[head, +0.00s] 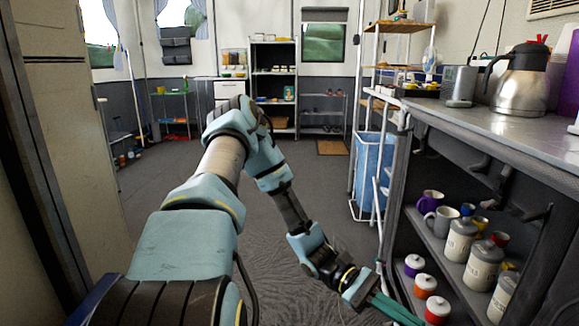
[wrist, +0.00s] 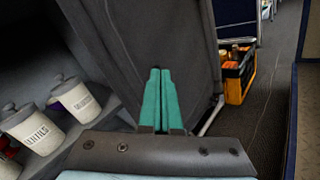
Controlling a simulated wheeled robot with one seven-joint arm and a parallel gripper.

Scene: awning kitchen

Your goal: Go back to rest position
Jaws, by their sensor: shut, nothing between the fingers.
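My gripper (head: 392,308) is at the lower right of the head view, at the end of my bent arm. It is low, by the open front of the shelf unit (head: 520,140), near jars with orange and red bodies. In the wrist view my gripper's two green fingers (wrist: 157,98) lie side by side, shut and empty. A dark grey panel (wrist: 150,40) is behind the fingers there. Whether the fingers touch the panel cannot be told.
The shelf holds mugs (head: 440,220), labelled canisters (head: 483,265) and small white-lidded jars (head: 425,285). A steel jug (head: 520,80) stands on the counter. A blue bin (head: 370,172) is beyond. A tall pale cabinet (head: 75,130) borders the left. The grey floor (head: 300,180) ahead is mostly clear.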

